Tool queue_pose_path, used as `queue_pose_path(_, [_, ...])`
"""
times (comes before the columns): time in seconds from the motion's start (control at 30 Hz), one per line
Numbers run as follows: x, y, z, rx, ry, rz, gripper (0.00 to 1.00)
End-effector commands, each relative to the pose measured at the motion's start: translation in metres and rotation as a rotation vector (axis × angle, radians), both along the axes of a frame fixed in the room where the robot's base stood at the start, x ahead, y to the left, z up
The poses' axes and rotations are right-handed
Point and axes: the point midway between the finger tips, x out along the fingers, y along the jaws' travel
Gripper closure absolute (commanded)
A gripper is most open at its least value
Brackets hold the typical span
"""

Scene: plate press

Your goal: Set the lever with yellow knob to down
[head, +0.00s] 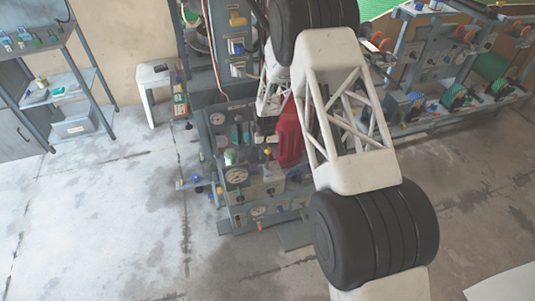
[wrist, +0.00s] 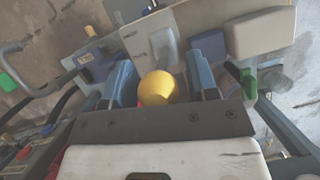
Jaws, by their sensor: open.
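The yellow knob (wrist: 158,88) of the lever shows large in the wrist view. It sits between the two blue fingers of my gripper (wrist: 162,82), which is open, with a gap on each side of the knob. The lever's shaft below the knob is hidden, so I cannot tell its angle. In the head view a small yellow knob (head: 268,152) shows on the press panel (head: 237,178), close to a red part (head: 289,145). My gripper is mostly hidden behind my arm there.
A beige block (wrist: 260,32) and a green handle (wrist: 249,84) lie close to the right finger. A shelf rack (head: 62,90) and a white stool (head: 155,90) stand at left. The floor at left is clear.

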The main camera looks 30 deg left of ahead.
Motion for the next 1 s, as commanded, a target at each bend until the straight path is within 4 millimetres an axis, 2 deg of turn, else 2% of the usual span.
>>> queue_pose_path(0.03, [0.0, 0.0, 0.0, 0.0, 0.0, 0.0, 0.48])
queue_pose_path(0.37, [0.0, 0.0, 0.0, 0.0, 0.0, 0.0, 0.98])
queue_pose_path(1.0, [-0.0061, -0.0061, 0.0, 0.047, -0.048, 0.0, 1.0])
